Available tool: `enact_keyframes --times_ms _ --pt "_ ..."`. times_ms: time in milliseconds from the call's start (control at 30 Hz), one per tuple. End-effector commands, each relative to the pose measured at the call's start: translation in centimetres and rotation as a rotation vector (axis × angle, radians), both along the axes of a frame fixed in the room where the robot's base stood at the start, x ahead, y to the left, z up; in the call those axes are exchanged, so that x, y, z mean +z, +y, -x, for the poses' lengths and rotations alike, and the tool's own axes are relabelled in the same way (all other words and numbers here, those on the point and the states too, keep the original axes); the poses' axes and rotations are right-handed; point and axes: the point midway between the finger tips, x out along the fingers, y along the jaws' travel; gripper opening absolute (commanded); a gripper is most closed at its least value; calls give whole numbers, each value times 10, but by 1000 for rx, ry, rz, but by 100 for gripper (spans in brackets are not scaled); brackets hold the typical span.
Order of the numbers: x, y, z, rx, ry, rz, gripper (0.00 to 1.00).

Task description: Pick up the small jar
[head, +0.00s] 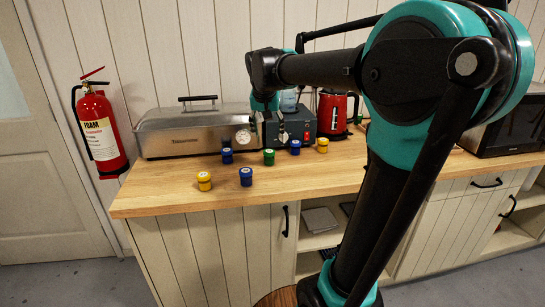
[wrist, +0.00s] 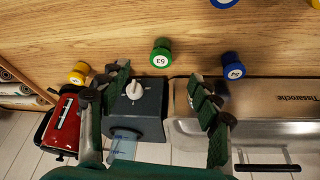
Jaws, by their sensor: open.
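Several small jars stand on the wooden counter (head: 190,197), and I cannot tell which one is meant. They are a green jar (head: 269,157), blue jars (head: 246,176) (head: 227,156) (head: 295,147) and yellow jars (head: 204,181) (head: 322,145). In the wrist view the green jar (wrist: 160,52) reads 53 and a blue jar (wrist: 233,66) reads 54. My gripper (wrist: 158,77) is open and empty. The green jar shows between and just beyond its fingertips. The blue 54 jar lies beyond the right finger, a yellow jar (wrist: 79,72) beyond the left.
A steel lidded appliance (head: 185,133), a dark box with a knob (head: 300,128) and a red kettle (head: 331,113) stand behind the jars. A black microwave (head: 510,125) is at the right. A fire extinguisher (head: 101,135) hangs at the left.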

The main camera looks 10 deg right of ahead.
Motion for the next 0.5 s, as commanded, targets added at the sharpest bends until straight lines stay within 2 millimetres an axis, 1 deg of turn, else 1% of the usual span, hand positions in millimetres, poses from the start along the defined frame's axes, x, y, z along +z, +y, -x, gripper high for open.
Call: enact_keyframes --times_ms 33,100,200,267,500 --pt "12 4 -7 -10 -2 1 63" --pt "22 7 -12 -21 -5 1 63" --pt "23 8 -17 -31 -6 0 63" --pt "18 7 -19 -32 -7 0 63" --pt "-25 1 -35 -32 -7 0 63"
